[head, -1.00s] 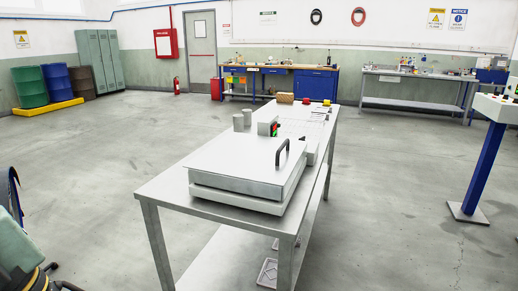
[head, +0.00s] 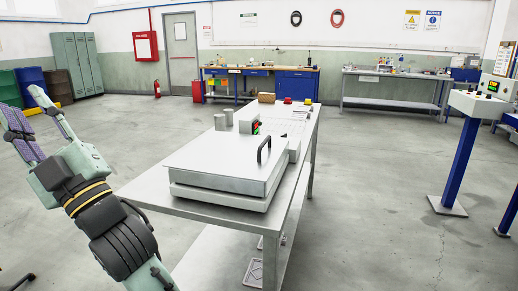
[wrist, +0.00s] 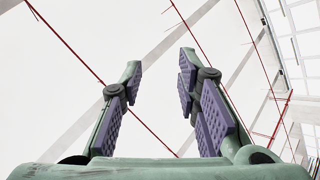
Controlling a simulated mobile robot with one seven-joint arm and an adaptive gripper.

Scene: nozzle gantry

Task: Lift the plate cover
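The plate cover (head: 220,160) is a flat light-grey lid with a dark upright handle (head: 259,152) near its right side. It lies level and closed on a low grey base (head: 218,198) on the metal table. My gripper (head: 20,101) is raised at the left of the head view, to the left of the cover and apart from it. Its two fingers are spread and nothing is between them. In the wrist view my gripper (wrist: 161,62) is open toward the white ceiling, and the cover is not in that view.
A control panel on a blue post (head: 461,160) stands at right.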

